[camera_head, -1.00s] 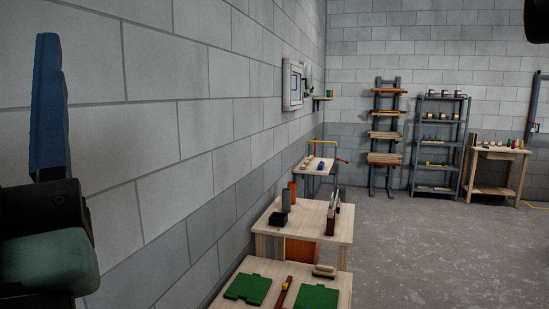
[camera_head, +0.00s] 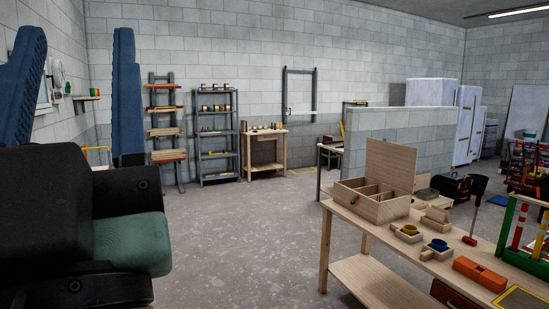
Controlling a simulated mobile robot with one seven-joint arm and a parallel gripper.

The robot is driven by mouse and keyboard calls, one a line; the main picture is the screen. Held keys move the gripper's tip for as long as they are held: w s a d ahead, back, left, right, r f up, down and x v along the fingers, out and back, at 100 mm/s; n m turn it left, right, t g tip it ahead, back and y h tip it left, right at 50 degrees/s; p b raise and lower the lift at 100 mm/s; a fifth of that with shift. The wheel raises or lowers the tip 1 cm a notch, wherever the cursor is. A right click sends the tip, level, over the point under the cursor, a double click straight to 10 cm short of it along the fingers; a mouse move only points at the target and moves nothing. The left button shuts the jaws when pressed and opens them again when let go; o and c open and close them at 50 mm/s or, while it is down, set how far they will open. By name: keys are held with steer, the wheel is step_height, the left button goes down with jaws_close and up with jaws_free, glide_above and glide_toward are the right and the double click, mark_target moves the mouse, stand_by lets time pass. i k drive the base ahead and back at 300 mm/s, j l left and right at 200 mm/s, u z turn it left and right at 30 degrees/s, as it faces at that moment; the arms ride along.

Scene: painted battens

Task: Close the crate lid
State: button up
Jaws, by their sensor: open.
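The wooden crate (camera_head: 374,205) stands on a wooden workbench (camera_head: 349,228) at the right. Its lid (camera_head: 390,165) is raised, standing up at the back edge of the crate. The crate has several inner compartments, and they look empty from here. My gripper (camera_head: 79,97) is large in the left foreground, with two blue fingers pointing up and spread apart. It is open with nothing between the fingers. It is far from the crate, well to its left.
Small wooden boxes with a yellow ring (camera_head: 409,230) and a blue ring (camera_head: 438,245), an orange block (camera_head: 480,273) and a dark-handled tool (camera_head: 476,210) share the workbench. A grey block partition (camera_head: 398,142) stands behind. The floor (camera_head: 235,240) between gripper and bench is clear.

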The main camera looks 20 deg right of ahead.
mark_target(390, 164)
steer(key=z, duration=0.4)
steer(key=l+z, duration=0.1)
steer(key=z, duration=0.35)
steer(key=i+z, duration=0.1)
steer(key=z, duration=0.7)
steer(key=i+z, duration=0.15)
steer(key=i, duration=5.55)
steer(key=i+u, duration=0.1)
steer(key=i, duration=0.5)
steer(key=i+l+u, duration=0.1)
steer(key=i, duration=0.45)
steer(key=i+l+u, duration=0.1)
steer(key=i+l, duration=0.15)
steer(key=i, duration=0.35)
steer(key=u, duration=3.35)
steer(key=k+j+z, duration=0.3)
steer(key=j, duration=0.25)
steer(key=k+j+z, duration=0.35)
steer(key=i+j, duration=0.05)
steer(key=j, duration=0.1)
